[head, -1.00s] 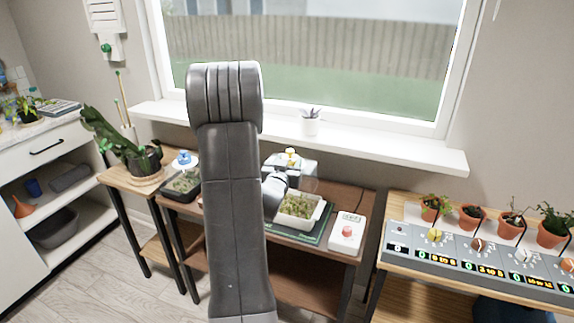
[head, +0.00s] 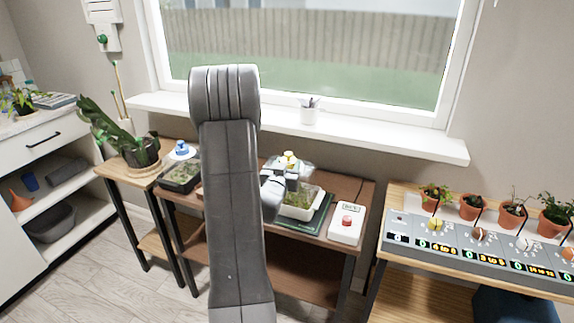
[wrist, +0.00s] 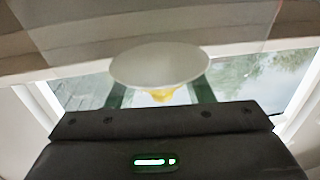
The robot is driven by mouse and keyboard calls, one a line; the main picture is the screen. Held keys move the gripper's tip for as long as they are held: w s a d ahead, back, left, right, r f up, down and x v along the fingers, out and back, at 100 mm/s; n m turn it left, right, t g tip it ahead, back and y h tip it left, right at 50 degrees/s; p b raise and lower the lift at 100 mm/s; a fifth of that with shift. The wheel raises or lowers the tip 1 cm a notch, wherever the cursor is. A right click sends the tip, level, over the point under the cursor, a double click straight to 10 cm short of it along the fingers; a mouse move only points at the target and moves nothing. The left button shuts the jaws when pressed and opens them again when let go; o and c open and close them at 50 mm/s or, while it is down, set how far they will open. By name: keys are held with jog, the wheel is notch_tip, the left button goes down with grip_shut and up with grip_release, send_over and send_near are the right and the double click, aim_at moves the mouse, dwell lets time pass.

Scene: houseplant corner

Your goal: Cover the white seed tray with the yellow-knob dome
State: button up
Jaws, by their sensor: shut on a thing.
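My gripper (wrist: 160,92) is shut on the yellow knob (wrist: 162,95) of the clear dome. The knob's pale round plate (wrist: 158,66) fills the middle of the wrist view between my green fingers. In the head view the yellow knob (head: 289,156) shows beside my arm, with the clear dome (head: 300,173) around and below it. The white seed tray (head: 302,213), with green seedlings, is just below the dome. My arm hides the tray's left part. I cannot tell whether the dome's rim touches the tray.
A dark tray (head: 180,184) with a blue knob (head: 181,149) near it stands left. A white box with a red button (head: 346,223) is close on the right. A green mat (head: 322,214) lies under the tray. The windowsill (head: 390,140) runs behind.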

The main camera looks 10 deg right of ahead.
jog(key=shift+f+b, duration=0.9)
jog(key=shift+b, duration=0.6)
dwell(0.9)
jog(key=shift+f+b, duration=0.35)
jog(key=shift+b, duration=0.05)
jog(key=shift+f+b, duration=0.6)
jog(key=shift+b, duration=0.35)
dwell(0.4)
jog(key=o, duration=1.1)
jog(key=shift+s, duration=0.1)
jog(key=v, duration=1.3)
jog(key=shift+s+a+b, duration=0.2)
jog(key=shift+s+b, duration=0.1)
jog(key=shift+b, duration=0.05)
jog(key=shift+w+d, duration=0.1)
